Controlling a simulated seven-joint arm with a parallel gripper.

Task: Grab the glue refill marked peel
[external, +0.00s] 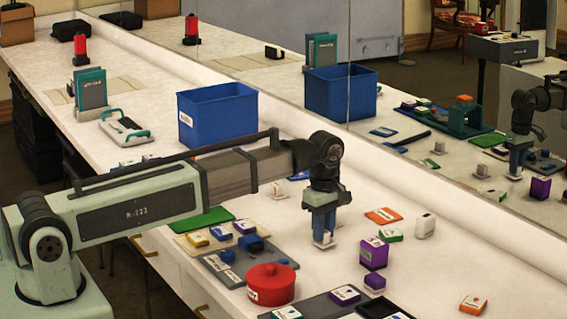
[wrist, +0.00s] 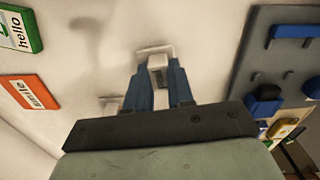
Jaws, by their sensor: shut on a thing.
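My gripper (external: 323,233) points straight down over the middle of the white table. In the wrist view my gripper (wrist: 160,75) has its two blue fingers closed on a small pale block (wrist: 157,65). The block sits at a flat white plate (wrist: 155,49). The plate also shows below the fingertips in the external view (external: 325,244), at or just above the table; I cannot tell which. The fingers hide much of the block, and no peel marking is legible on it.
A red pot (external: 270,285), a grey tool board (external: 212,263) and a purple box (external: 373,254) stand nearby. An orange packet (external: 383,216) and a white box (external: 425,225) lie right. A blue crate (external: 217,116) stands behind, with a mirror along the table's back.

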